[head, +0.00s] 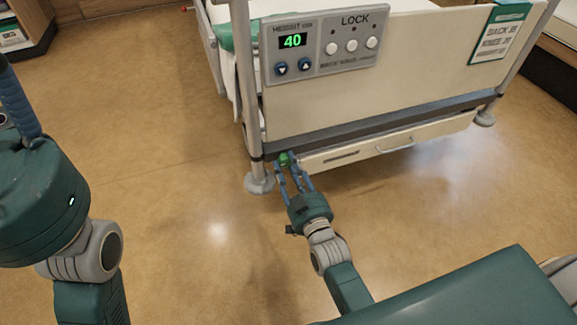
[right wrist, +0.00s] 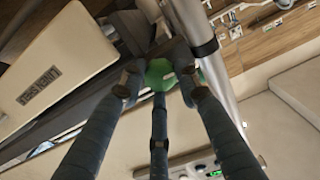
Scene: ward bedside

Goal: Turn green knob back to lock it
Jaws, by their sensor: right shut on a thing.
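The green knob (head: 285,159) sits low at the near corner of the bed's end, beside the post. It also shows in the right wrist view (right wrist: 159,73), partly covered by fingers. My right gripper (head: 286,163) is shut on the green knob, with its blue fingers around it. In the right wrist view the fingers (right wrist: 163,75) close in on the knob from several sides. My left gripper (head: 18,105) is partly in view at the left edge; its fingertips are cut off, so its opening is not clear.
The bed's end panel (head: 420,65) carries a grey control box (head: 320,72) reading 40, with a LOCK label and buttons. A drawer-like white panel (head: 350,155) is right of the knob. A grey post (head: 246,90) stands close by. Floor (head: 170,190) to the left is clear.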

